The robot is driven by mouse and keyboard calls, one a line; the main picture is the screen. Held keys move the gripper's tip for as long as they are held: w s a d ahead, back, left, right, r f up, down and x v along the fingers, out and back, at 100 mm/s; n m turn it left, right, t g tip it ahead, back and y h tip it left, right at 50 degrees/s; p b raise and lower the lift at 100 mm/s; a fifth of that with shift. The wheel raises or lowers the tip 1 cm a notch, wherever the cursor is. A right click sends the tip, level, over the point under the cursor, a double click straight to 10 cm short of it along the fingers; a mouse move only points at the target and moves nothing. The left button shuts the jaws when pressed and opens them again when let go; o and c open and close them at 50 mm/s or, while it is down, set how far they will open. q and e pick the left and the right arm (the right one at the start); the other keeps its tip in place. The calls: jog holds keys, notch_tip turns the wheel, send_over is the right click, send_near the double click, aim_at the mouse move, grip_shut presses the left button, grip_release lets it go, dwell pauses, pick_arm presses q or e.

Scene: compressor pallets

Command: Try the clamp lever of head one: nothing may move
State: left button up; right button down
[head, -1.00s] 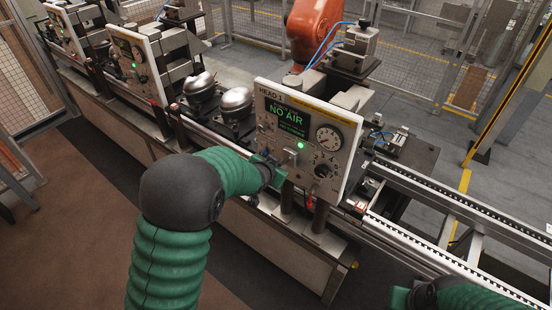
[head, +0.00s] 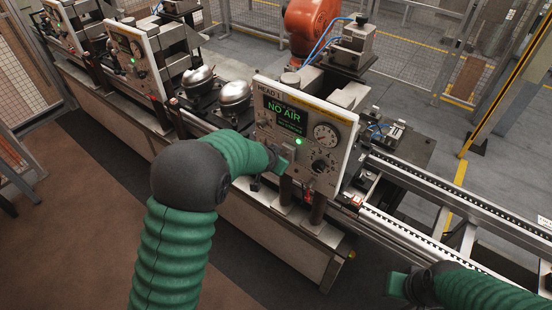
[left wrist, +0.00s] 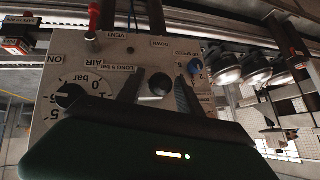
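The head one panel (head: 335,148) is a pale upright plate with a screen (head: 286,117) reading "NO AIR", a lit green lamp (head: 299,141) and a round gauge (head: 326,134). My left gripper (head: 279,160) is at its lower left part. In the left wrist view, my left gripper's two dark fingers (left wrist: 158,92) stand apart, with a round black knob (left wrist: 160,84) between them. Whether they touch it, I cannot tell. A red lever (left wrist: 93,20) hangs by the "VENT" label. I cannot tell which control is the clamp lever. My right gripper (head: 397,286) is low at right, its fingers unclear.
A blue knob (left wrist: 195,67) sits beside my left fingers. Two silver compressors (head: 235,93) stand on the line left of the panel. Another head panel (head: 133,62) stands farther left. An orange robot arm (head: 308,25) is behind. The rail (head: 450,195) at right is bare.

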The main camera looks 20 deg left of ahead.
pick_arm(q)
jog(key=shift+o, duration=0.2)
jog(key=shift+w+f, duration=0.1)
jog(key=b+v, duration=0.3)
jog(key=v, duration=1.3)
jog(key=shift+r, duration=0.3)
jog(key=shift+a, duration=0.1)
jog(key=shift+b, duration=0.3)
